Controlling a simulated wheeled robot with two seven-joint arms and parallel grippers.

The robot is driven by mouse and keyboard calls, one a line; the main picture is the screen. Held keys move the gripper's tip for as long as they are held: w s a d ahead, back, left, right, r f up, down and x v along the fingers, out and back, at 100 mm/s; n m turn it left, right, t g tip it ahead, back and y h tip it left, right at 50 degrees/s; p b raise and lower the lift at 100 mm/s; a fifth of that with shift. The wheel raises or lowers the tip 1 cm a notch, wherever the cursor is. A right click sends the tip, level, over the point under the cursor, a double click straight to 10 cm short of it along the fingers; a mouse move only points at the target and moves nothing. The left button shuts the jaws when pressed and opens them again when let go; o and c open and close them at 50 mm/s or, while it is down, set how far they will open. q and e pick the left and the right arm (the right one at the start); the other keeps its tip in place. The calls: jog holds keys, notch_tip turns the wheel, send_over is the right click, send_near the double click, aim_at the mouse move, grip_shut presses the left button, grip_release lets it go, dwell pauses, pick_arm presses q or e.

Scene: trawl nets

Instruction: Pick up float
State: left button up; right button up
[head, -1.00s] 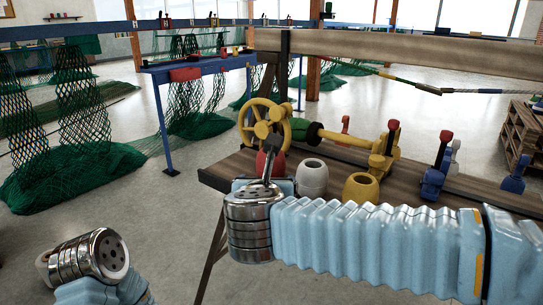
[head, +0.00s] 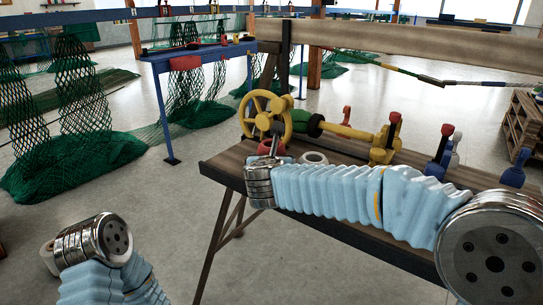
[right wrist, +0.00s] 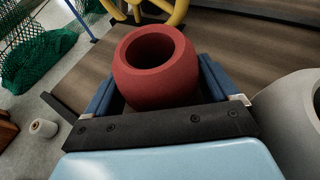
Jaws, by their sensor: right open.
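A red float (right wrist: 155,68), a rounded hollow pot shape with an open top, stands upright on the wooden bench. In the head view the red float (head: 277,147) is partly hidden behind my right wrist. My right gripper (right wrist: 160,82) is open, with one finger on either side of the red float; I cannot tell whether they touch it. A white float (head: 314,157) stands to its right, and the grey-white float (right wrist: 292,115) fills the right edge of the right wrist view. My left arm shows at the lower left, but its gripper fingers are not in view.
The yellow handwheel (head: 266,116) stands just behind the red float. Yellow and blue clamps stand farther right on the bench (head: 229,167). A pale roll (right wrist: 43,128) lies on the floor. Green nets (head: 75,160) hang at the left.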

jog(key=c, duration=0.7)
jog(key=shift+c, duration=0.2)
jog(key=shift+r, duration=0.15)
jog(key=shift+r, duration=0.25)
notch_tip(320, 180, up, 2)
jog(key=shift+r+p, duration=0.2)
jog(key=shift+p, duration=0.2)
jog(key=s+d+r, duration=0.4)
jog(key=d+r, duration=0.1)
jog(key=s+d+r, duration=0.4)
jog(key=s+d, duration=0.1)
jog(key=shift+s+d+r, duration=0.1)
jog(key=shift+s+r, duration=0.2)
jog(key=shift+r, duration=0.1)
